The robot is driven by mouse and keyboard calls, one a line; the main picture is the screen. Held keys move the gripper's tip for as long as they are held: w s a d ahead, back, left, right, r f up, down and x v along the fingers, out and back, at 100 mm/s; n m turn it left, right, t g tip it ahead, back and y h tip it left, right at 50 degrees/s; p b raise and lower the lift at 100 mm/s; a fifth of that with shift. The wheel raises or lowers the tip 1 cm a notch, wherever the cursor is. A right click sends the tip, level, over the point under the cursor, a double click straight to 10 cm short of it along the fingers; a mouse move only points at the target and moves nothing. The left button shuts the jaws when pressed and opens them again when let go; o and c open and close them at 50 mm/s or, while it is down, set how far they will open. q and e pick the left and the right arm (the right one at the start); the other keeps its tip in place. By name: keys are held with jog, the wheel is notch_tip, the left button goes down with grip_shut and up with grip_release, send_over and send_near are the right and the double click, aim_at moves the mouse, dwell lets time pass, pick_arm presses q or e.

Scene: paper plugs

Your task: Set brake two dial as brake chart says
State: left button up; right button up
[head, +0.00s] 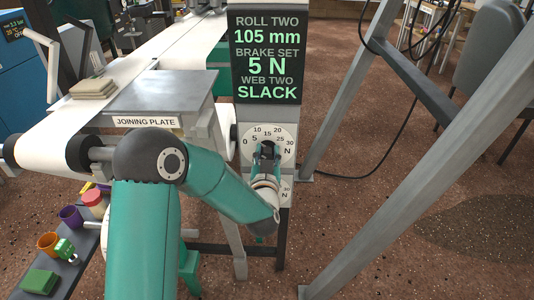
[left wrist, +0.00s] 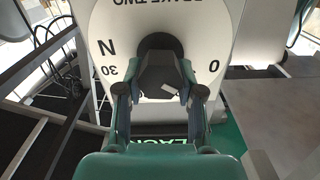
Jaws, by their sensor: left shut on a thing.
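The brake two dial (head: 286,136) is a white round face on a grey post, marked 0 to 30 N. Its face also shows upside down in the left wrist view (left wrist: 112,25), with part of the words "BRAKE TWO". My left gripper (head: 266,153) is shut on the dark dial knob (left wrist: 158,76), a finger on each side in the left wrist view. The display (head: 267,52) above reads roll two 105 mm, brake set 5 N, web two slack. I cannot make out a brake chart. My right gripper is not in view.
The joining plate (head: 155,95) and white web (head: 55,133) are to the left. Grey frame posts (head: 375,170) stand right.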

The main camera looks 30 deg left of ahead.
pick_arm(q)
jog(key=shift+m, duration=0.4)
jog(key=shift+d+m+b, duration=0.1)
jog(key=shift+m+b, duration=0.3)
jog(key=shift+m, duration=0.4)
jog(key=shift+w+d+f+m, duration=0.1)
jog(key=shift+m, duration=1.7)
jog(key=o, duration=1.2)
jog(key=shift+c, duration=0.2)
jog(key=v, duration=0.7)
jog(key=shift+s, duration=0.25)
